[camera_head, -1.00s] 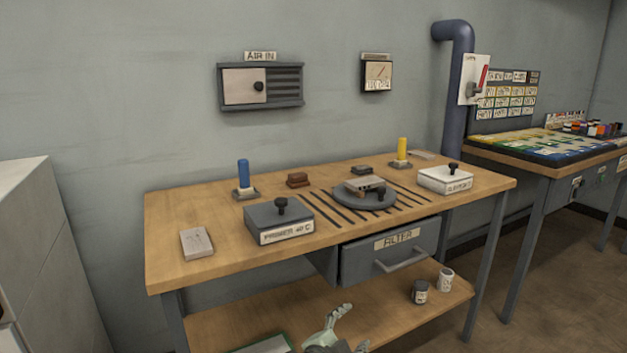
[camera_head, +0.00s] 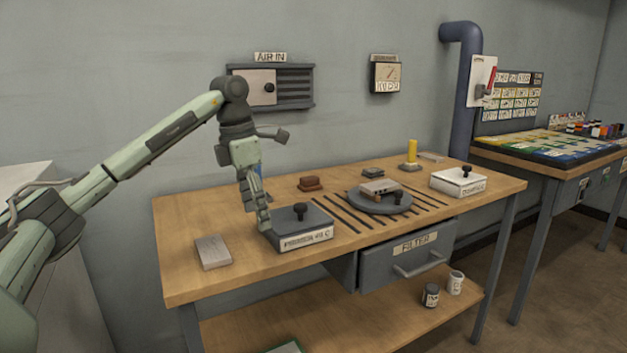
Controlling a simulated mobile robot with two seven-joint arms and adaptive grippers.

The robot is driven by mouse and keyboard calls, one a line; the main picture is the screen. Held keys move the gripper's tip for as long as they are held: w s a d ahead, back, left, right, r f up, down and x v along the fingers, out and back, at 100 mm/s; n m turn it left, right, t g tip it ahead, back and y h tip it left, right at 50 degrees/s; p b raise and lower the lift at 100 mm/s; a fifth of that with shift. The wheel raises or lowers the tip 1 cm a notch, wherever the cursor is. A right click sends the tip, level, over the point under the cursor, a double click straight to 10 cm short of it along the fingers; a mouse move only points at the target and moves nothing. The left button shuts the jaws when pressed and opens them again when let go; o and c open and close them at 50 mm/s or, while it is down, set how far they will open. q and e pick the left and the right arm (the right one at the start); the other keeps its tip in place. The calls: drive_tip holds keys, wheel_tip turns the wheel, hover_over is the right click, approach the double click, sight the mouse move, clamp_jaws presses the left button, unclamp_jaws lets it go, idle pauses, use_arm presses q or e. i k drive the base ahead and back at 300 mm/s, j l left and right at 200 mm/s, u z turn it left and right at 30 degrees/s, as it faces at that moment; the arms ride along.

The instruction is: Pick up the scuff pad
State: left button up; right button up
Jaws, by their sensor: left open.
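No label marks the scuff pad, so I cannot tell for sure which thing it is. A small reddish-brown block (camera_head: 310,184) lies at the back of the wooden bench (camera_head: 240,274), and a small dark grey-green pad (camera_head: 373,173) lies further right. A flat pale grey-brown block (camera_head: 212,252) lies at the front left. My left gripper (camera_head: 259,212) is open and points down at the left edge of the grey lidded box (camera_head: 298,228), right of the pale block and left of the reddish-brown one. It looks empty. My right gripper is not in view.
A round grey turntable (camera_head: 378,203) carries a metal part. A white lidded box (camera_head: 458,182) and a yellow cylinder (camera_head: 412,151) stand at right. A blue cylinder (camera_head: 259,170) is mostly hidden behind my left gripper. Two small jars (camera_head: 431,295) stand on the lower shelf.

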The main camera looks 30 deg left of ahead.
sight(308, 183)
drive_tip(key=i+j, duration=0.2)
drive_tip(key=i, duration=0.2)
drive_tip(key=i+j, duration=0.2)
drive_tip(key=i, duration=0.25)
drive_tip(key=i+j, duration=0.2)
drive_tip(key=i, duration=0.2)
